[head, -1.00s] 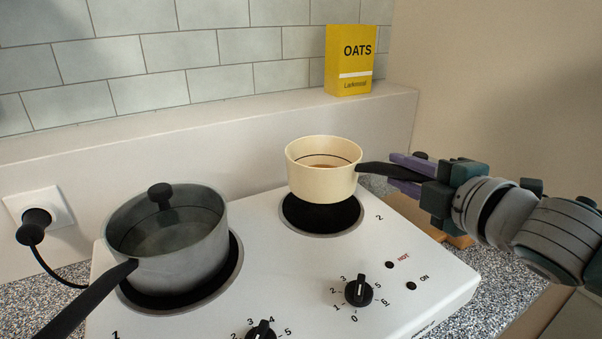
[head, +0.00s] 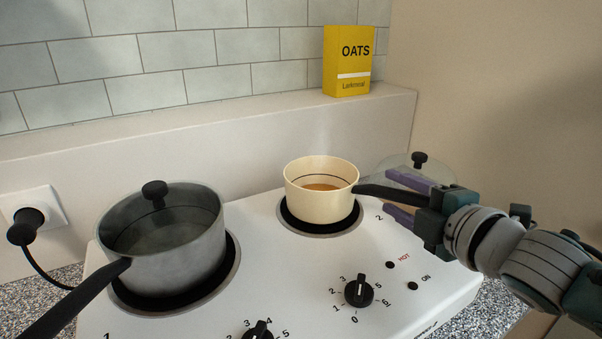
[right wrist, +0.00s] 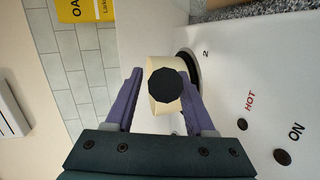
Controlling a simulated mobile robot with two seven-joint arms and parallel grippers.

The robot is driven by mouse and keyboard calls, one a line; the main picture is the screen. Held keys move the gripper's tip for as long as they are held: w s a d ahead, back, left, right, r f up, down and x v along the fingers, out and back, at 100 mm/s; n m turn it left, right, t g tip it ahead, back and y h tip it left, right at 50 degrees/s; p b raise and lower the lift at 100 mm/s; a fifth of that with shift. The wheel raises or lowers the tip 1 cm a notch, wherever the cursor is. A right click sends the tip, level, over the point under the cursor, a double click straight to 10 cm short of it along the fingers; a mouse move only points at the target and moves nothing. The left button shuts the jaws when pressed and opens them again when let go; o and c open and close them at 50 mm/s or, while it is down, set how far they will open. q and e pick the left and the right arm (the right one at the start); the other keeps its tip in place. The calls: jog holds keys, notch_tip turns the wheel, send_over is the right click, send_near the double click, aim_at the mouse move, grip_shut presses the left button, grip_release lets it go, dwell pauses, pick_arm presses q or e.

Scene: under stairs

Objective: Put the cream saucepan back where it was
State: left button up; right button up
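The cream saucepan (head: 320,202), with something brown inside, sits upright on the rear right hotplate (head: 291,222), marked 2. Its black handle (head: 395,192) points right, towards my right gripper. My right gripper (head: 387,193) is open, with its purple fingers apart on either side of the handle. In the right wrist view, the round handle end (right wrist: 168,86) shows between the spread fingers, and the cream pan (right wrist: 163,108) is partly hidden behind it. My left gripper is not in view.
A grey lidded pot (head: 165,245) stands on the left hotplate, its handle pointing front left. A glass lid with a black knob (head: 419,159) is behind my right gripper. A yellow oats box (head: 347,62) stands on the ledge. Control knobs (head: 358,292) line the front.

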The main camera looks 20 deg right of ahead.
jog(key=shift+r, duration=0.25)
jog(key=shift+s, duration=0.4)
jog(key=d+p+v, duration=0.1)
jog(key=v, duration=1)
jog(key=s+a+f+m+g, duration=0.2)
jog(key=s+a+m+g, duration=0.4)
jog(key=s+m, duration=0.1)
jog(key=s+a+f+m+g+y, duration=0.1)
jog(key=s+a+f+m+g, duration=0.1)
jog(key=s+a+m+g, duration=0.4)
jog(key=shift+s+a+f+m+y, duration=0.3)
jog(key=shift+s+a+f+m, duration=0.1)
jog(key=shift+a+m, duration=0.25)
